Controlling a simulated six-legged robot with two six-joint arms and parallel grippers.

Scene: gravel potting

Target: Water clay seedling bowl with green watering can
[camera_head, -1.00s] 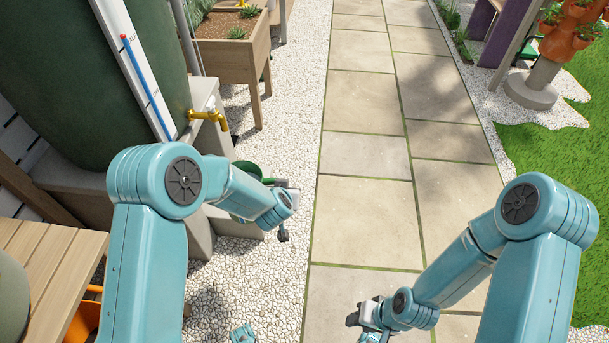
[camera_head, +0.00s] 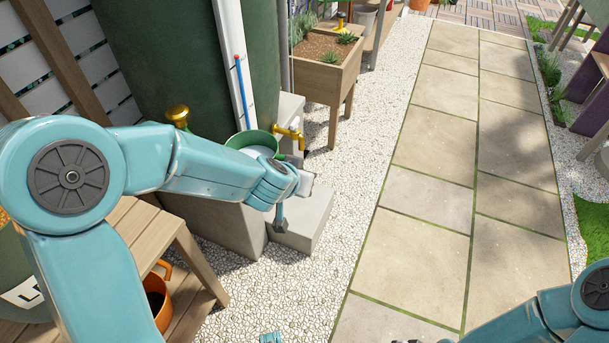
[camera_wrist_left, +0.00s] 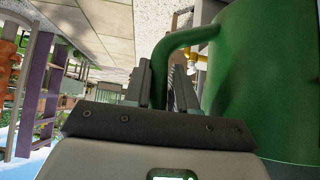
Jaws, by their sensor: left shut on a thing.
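The green watering can (camera_head: 254,138) is upright beside the water barrel, near the brass tap. Its open top looks pale inside, and my left arm hides much of its body. A brass rose (camera_head: 178,113) shows left of it, above my arm. In the left wrist view the can's green body (camera_wrist_left: 265,80) fills the right side. My left gripper (camera_wrist_left: 167,85) is shut on the can's curved green handle (camera_wrist_left: 180,40). My right gripper is below the head view's bottom edge. I cannot make out a clay seedling bowl.
The brass tap (camera_head: 290,132) sticks out over a concrete block (camera_head: 308,225). A wooden planter (camera_head: 325,78) stands behind. A slatted bench (camera_head: 150,235) with an orange container (camera_head: 155,295) on its lower shelf is at left. The paved path (camera_head: 425,215) is clear.

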